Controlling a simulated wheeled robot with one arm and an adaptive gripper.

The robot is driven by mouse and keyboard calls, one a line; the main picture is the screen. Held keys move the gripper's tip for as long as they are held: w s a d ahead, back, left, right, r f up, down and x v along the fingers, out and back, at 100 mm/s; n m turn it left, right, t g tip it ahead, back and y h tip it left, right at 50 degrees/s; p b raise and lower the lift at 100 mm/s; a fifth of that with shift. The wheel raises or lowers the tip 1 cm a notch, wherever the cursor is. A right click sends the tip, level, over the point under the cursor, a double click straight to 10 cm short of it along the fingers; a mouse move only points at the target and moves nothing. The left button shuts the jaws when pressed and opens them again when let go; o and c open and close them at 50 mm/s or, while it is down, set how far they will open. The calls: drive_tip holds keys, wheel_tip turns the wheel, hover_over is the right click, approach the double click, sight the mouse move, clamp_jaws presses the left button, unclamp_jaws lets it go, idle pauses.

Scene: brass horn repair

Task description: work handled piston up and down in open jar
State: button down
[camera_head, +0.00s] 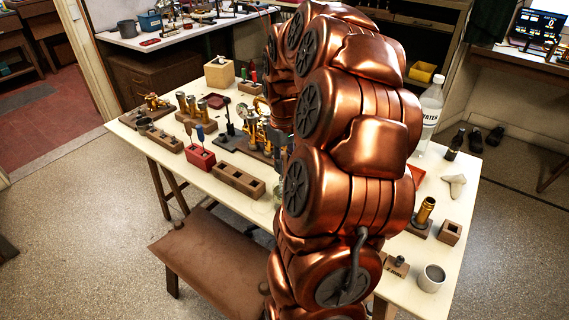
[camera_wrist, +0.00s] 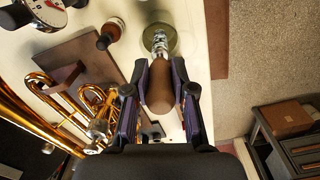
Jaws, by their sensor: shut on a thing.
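In the wrist view, my gripper (camera_wrist: 160,76) is shut on the brown handle (camera_wrist: 159,98) of the piston, with one finger on each side. The piston's shiny metal part (camera_wrist: 159,46) extends from the handle toward the round, greenish glass jar (camera_wrist: 174,38). The metal end shows within the jar's outline. How deep it sits cannot be told from this angle. In the head view my copper-coloured arm covers most of this area, and only a sliver of glass (camera_head: 277,196) shows beside it.
In the wrist view, a small brown bottle (camera_wrist: 111,31) stands left of the jar, and brass horn tubing (camera_wrist: 70,92) lies close to my left finger. In the head view, a wooden block (camera_head: 240,182), a red block (camera_head: 200,158) and a water bottle (camera_head: 429,112) stand on the table.

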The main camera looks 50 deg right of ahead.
sight(284, 174)
drive_tip(key=shift+f, duration=0.1)
drive_tip(key=shift+f+b, duration=1.1)
drive_tip(key=shift+f, duration=0.65)
drive_tip(key=shift+r+p, duration=0.4)
drive_tip(key=shift+r, duration=1.5)
drive_tip(key=shift+f, duration=0.1)
drive_tip(key=shift+f+b, duration=1.05)
drive_tip(key=shift+f, duration=0.7)
drive_tip(key=shift+r+p, duration=0.45)
drive_tip(key=shift+r, duration=1.35)
drive_tip(key=shift+f, duration=0.15)
